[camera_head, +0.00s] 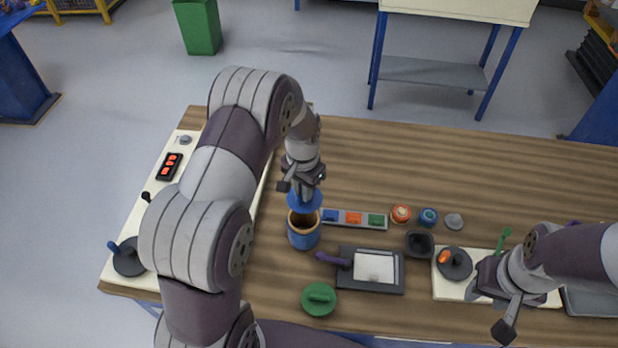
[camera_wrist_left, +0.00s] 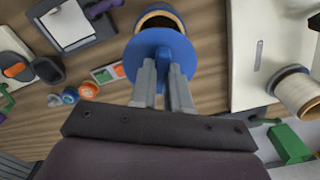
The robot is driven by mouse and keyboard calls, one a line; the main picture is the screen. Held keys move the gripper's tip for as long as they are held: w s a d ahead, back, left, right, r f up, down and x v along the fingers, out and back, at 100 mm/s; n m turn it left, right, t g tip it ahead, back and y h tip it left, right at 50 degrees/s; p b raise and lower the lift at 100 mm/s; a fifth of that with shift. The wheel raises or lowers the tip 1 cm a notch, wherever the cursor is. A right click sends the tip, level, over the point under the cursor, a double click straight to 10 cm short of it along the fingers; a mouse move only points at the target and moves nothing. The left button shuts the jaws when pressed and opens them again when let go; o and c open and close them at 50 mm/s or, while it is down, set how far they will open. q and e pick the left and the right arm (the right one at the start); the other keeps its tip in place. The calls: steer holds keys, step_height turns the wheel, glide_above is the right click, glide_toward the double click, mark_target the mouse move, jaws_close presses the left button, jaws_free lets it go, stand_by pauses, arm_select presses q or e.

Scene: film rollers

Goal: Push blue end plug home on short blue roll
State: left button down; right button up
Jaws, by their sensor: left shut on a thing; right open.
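The short blue roll (camera_head: 303,238) stands upright on the wooden table, with a tan rim and a dark open core. My left gripper (camera_head: 303,189) is shut on the blue end plug (camera_head: 305,200), a blue disc held just above the roll. In the left wrist view, the blue end plug (camera_wrist_left: 160,52) sits at the tips of the left gripper (camera_wrist_left: 165,75) and covers part of the short blue roll (camera_wrist_left: 160,18). Whether plug and roll touch is unclear. My right gripper (camera_head: 490,312) is open and empty at the lower right, near the table's front edge.
A strip with blue, orange and green blocks (camera_head: 355,218) lies right of the roll. A grey tray with a white pad (camera_head: 374,268) and a green lidded disc (camera_head: 319,299) are in front. A cream panel (camera_head: 150,215) fills the left side. The table's back right is clear.

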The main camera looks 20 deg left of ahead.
mark_target(303, 207)
arm_select(q)
steer(key=shift+s+f+b, duration=0.75)
steer(key=shift+f, duration=0.1)
steer(key=f+b, duration=0.1)
steer(key=w+f+b, duration=0.1)
steer(key=f, duration=0.1)
steer(key=f+b, duration=0.1)
steer(key=f, duration=0.1)
steer(key=shift+w, duration=0.25)
steer(key=shift+s+f+b, duration=0.25)
steer(key=shift+s+b, duration=0.05)
steer(key=shift+s, duration=0.05)
steer(key=shift+w+f, duration=0.1)
steer(key=shift+w, duration=0.1)
steer(key=shift+s+r, duration=0.2)
arm_select(e)
steer(key=f, duration=0.5)
steer(key=shift+s, duration=0.3)
arm_select(q)
steer(key=shift+f, duration=0.1)
arm_select(e)
steer(key=shift+w, duration=0.1)
arm_select(q)
steer(key=shift+w+f, duration=0.1)
steer(key=shift+f, duration=0.35)
arm_select(e)
steer(key=shift+f, duration=0.25)
